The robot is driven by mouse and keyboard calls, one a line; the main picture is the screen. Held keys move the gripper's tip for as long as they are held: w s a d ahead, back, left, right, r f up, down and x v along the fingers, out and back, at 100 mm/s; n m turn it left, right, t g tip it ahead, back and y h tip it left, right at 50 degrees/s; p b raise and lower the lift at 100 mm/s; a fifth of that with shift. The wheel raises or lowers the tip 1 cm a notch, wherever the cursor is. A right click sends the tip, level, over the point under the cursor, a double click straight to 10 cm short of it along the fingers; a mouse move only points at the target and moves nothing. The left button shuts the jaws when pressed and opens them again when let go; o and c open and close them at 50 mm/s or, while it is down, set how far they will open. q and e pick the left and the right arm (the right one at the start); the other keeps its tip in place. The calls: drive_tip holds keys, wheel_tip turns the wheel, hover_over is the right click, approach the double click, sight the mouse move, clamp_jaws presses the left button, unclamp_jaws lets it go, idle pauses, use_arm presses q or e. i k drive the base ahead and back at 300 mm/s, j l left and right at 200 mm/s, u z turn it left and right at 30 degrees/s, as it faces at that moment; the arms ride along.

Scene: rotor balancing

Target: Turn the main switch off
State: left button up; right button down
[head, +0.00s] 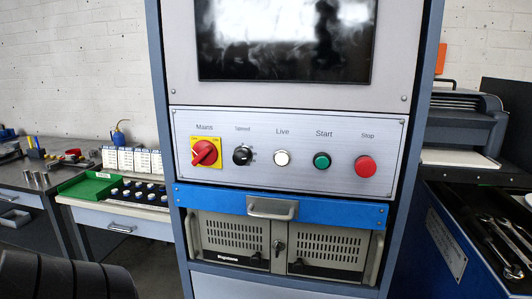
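The main switch (205,152) is a red rotary knob on a yellow plate, under the label "Mains" at the left of a brushed metal control panel (250,178). Its handle appears to lie diagonally, from lower left to upper right. The small print on the yellow plate is too small to read for certain. The white "Live" lamp (282,158) on the same panel looks pale. Neither of my grippers can be made out in the head view, and nothing touches the switch.
Beside the switch are a black speed knob (242,155), a green start button (321,160) and a red stop button (366,166). A blue drawer with a handle (272,208) juts below. A dark ribbed shape fills the lower left corner. Space before the panel looks clear.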

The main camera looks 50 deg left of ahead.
sight(204, 152)
drive_tip(key=u, duration=1.6)
drive_tip(key=i+j+z, duration=0.1)
drive_tip(key=j, duration=0.45)
drive_tip(key=i+j, duration=0.1)
drive_tip(key=j, duration=0.4)
drive_tip(key=i+j+z, duration=0.15)
drive_tip(key=j, duration=0.4)
drive_tip(key=k, duration=0.05)
